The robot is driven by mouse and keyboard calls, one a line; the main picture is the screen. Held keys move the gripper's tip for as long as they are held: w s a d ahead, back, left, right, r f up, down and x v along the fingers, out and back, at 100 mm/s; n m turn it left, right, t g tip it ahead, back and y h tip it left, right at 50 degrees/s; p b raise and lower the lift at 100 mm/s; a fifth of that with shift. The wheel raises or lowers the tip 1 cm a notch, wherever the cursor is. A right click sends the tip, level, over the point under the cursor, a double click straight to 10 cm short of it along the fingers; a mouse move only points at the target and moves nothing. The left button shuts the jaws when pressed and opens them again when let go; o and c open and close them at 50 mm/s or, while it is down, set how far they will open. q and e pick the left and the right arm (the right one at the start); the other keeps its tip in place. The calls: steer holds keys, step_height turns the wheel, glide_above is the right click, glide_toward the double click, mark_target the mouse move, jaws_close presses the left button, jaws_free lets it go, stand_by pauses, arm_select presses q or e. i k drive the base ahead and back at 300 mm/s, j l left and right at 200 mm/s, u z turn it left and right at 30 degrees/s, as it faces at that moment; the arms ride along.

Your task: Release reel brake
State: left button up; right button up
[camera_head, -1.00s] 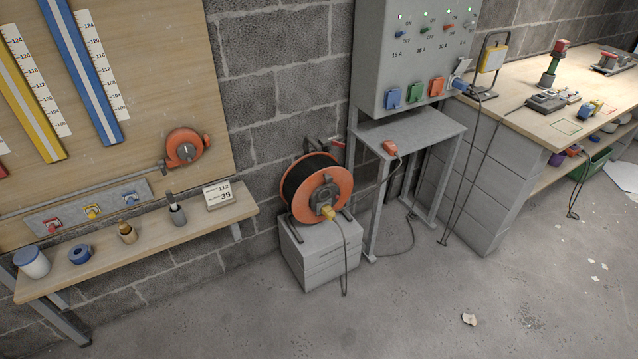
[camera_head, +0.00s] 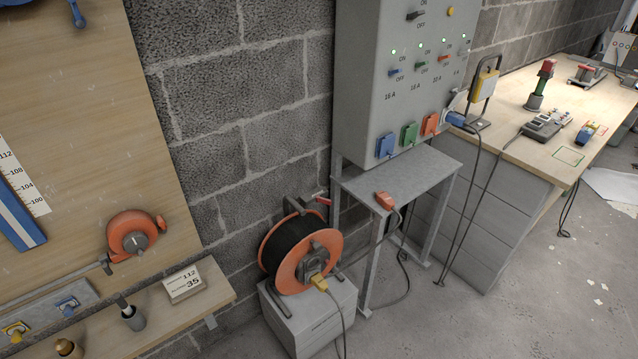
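The cable reel (camera_head: 300,255) has orange side discs and dark cable wound between them. It stands on a grey block (camera_head: 318,318) against the block wall. A yellow plug (camera_head: 319,282) sits at the grey hub on its front disc, with a cable hanging down. A dark frame with a red piece (camera_head: 323,201) rises behind the reel's top; whether this is the brake lever I cannot tell. Neither of my grippers is in view.
A grey power cabinet (camera_head: 385,120) with coloured sockets stands right of the reel, above a small metal table (camera_head: 425,170) bearing an orange connector (camera_head: 385,201). A wooden shelf (camera_head: 215,290) is at left, a workbench (camera_head: 515,135) at right. Cables hang to the floor.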

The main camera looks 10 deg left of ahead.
mark_target(322, 201)
steer(key=i+j, duration=0.35)
steer(key=i+l+z, duration=0.2)
steer(key=z, duration=0.2)
steer(key=i+l+z, duration=0.35)
steer(key=k+j, duration=0.05)
